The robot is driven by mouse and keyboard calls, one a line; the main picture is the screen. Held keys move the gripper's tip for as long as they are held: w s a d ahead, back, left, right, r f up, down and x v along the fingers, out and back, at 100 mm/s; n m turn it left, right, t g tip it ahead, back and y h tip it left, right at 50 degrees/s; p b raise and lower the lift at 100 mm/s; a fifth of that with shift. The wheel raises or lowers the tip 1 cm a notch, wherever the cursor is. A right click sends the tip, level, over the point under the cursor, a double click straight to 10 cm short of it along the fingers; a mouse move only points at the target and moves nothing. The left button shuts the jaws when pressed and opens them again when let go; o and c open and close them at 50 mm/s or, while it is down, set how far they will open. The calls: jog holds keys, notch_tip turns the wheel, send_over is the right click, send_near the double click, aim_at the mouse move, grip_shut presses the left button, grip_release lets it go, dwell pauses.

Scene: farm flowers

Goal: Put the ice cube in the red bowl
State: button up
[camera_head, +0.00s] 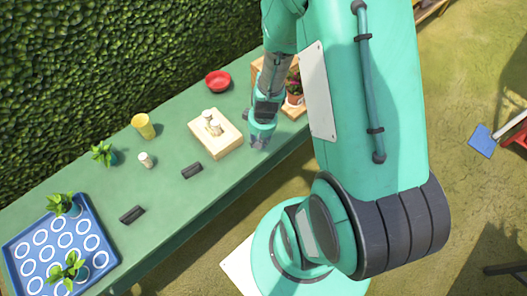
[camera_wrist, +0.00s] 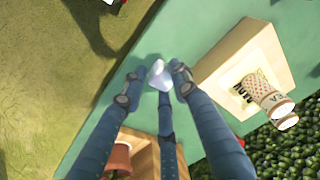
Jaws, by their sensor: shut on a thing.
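The ice cube (camera_wrist: 158,74) is a small whitish, translucent piece between my fingertips in the wrist view. My gripper (camera_wrist: 160,76) is shut on it, near the green table's edge; I cannot tell whether the cube touches the tabletop. In the head view my gripper (camera_head: 258,143) is at the table's front edge, right of the wooden block, and the cube is hidden there. The red bowl (camera_head: 217,80) stands upright at the back of the table, up and left of my gripper.
A wooden block (camera_head: 222,142) with small shakers stands left of my gripper. A potted plant (camera_head: 294,92) in a wooden crate is to the right. A yellow cup (camera_head: 144,126), dark blocks (camera_head: 192,170) and a blue tray (camera_head: 22,241) are further left. A hedge lines the back.

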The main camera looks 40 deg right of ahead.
jog(key=w+d+r+p, duration=0.1)
jog(key=w+d+r, duration=0.25)
jog(key=w, duration=0.75)
jog(key=w+d+r+p, duration=0.15)
jog(key=w+d, duration=0.25)
jog(key=w, duration=0.6)
jog(key=r+p, duration=0.2)
send_over(220, 86)
jog(key=shift+s+m, duration=0.1)
jog(key=shift+m, duration=0.3)
jog(key=shift+f, duration=0.15)
jog(key=shift+f+b, duration=1.9)
jog(key=shift+f, duration=3.45)
jog(key=o, duration=0.9)
jog(key=shift+o, duration=0.2)
